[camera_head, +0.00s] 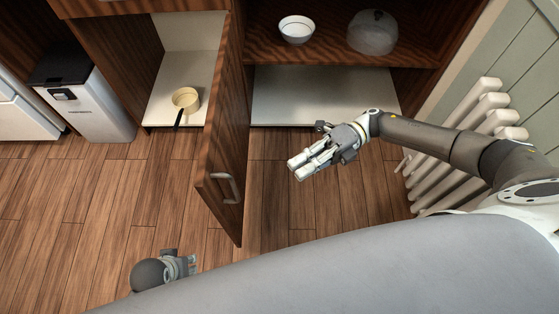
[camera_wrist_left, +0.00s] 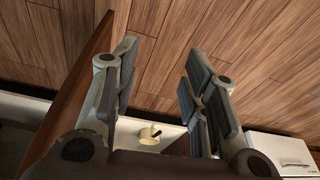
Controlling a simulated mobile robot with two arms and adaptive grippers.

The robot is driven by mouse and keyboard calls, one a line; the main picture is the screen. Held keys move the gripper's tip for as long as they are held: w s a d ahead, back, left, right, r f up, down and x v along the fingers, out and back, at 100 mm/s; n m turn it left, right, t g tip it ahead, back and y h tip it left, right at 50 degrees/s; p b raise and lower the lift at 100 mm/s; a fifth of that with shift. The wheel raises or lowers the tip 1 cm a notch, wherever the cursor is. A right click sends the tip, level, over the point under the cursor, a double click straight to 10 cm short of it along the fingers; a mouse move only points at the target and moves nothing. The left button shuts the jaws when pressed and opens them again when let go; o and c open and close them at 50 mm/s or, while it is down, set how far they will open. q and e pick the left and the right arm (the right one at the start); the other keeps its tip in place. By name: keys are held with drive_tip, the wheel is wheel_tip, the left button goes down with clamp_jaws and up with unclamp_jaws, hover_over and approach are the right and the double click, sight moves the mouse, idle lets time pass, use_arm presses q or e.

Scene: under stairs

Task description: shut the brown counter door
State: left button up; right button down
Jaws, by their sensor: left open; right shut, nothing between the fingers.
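The brown counter door (camera_head: 222,120) stands wide open, swung out from the counter toward me, with a metal handle (camera_head: 226,188) on its right face. My left gripper (camera_head: 191,265) is low in the head view, left of the door's near end and apart from it. In the left wrist view its fingers (camera_wrist_left: 160,75) are spread and empty, and the door (camera_wrist_left: 82,85) runs along the left. My right gripper (camera_head: 297,169) is shut and empty, right of the door and its handle, above the floor. Part of my left arm is hidden by my body.
The open compartment holds a cream saucepan (camera_head: 185,99), also in the left wrist view (camera_wrist_left: 150,134). A white bowl (camera_head: 296,29) and a glass dome (camera_head: 373,32) stand on the right shelf. A bin (camera_head: 88,95) is left, a radiator (camera_head: 470,150) right. Floor around the door is clear.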

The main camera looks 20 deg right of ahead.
use_arm(q)
drive_tip(key=shift+s+f+p, duration=0.2)
drive_tip(key=shift+f+p, duration=0.05)
drive_tip(key=shift+f, duration=0.7)
drive_tip(key=shift+s+f+p, duration=0.15)
drive_tip(key=shift+f+p, duration=0.1)
drive_tip(key=shift+f, duration=0.65)
use_arm(e)
drive_tip(key=a, duration=1.2)
drive_tip(key=shift+s, duration=0.15)
